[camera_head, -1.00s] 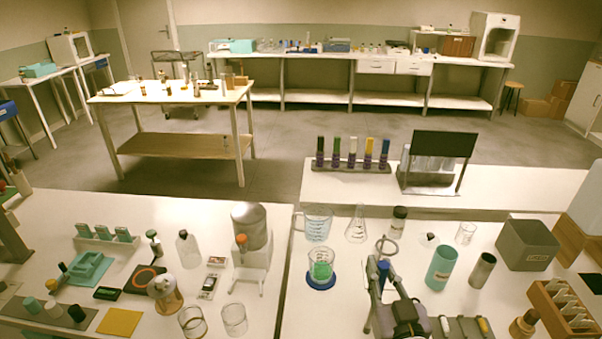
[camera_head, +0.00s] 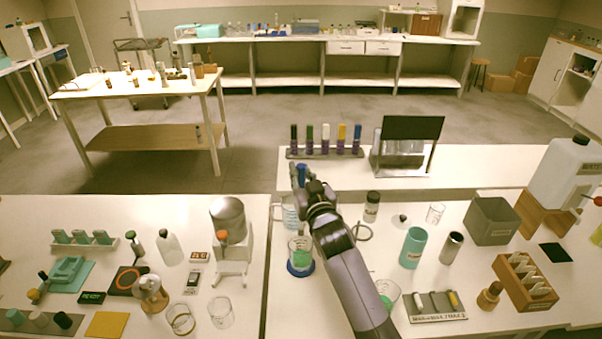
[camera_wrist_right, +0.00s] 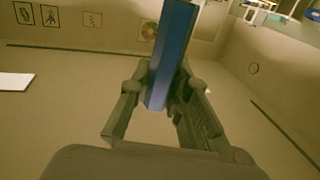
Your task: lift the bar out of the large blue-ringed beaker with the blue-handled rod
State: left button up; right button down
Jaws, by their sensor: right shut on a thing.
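The large blue-ringed beaker (camera_head: 300,254) is clear glass, holds something green and stands upright on the table with a blue ring around its base. I cannot make out the bar inside it. My right gripper (camera_head: 301,186) is shut on the blue handle (camera_head: 301,173) of the rod, above and behind the beaker in the picture. In the right wrist view the blue handle (camera_wrist_right: 172,55) stands between the two fingers (camera_wrist_right: 158,105). I cannot make out the rod's lower end. My left gripper is not in view.
A glass jug (camera_head: 289,212) and a ring stand close behind the beaker, partly hidden by my right arm. Another green-filled vessel (camera_head: 388,292) shows beside my forearm. A teal cup (camera_head: 412,248) and a metal cylinder (camera_head: 452,248) stand to the right.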

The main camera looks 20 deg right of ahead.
notch_tip(320, 180, down, 2)
jog(key=shift+f+b, duration=0.25)
jog(key=shift+b, duration=0.65)
notch_tip(320, 180, down, 3)
jog(key=b, duration=0.3)
jog(key=shift+f, duration=0.15)
notch_tip(320, 180, down, 5)
jog(key=b, duration=0.5)
jog(key=shift+f, duration=0.45)
jog(key=shift+r, duration=0.15)
jog(key=shift+r+p, duration=6.25)
jog(key=shift+r, duration=0.55)
jog(key=shift+f, duration=0.1)
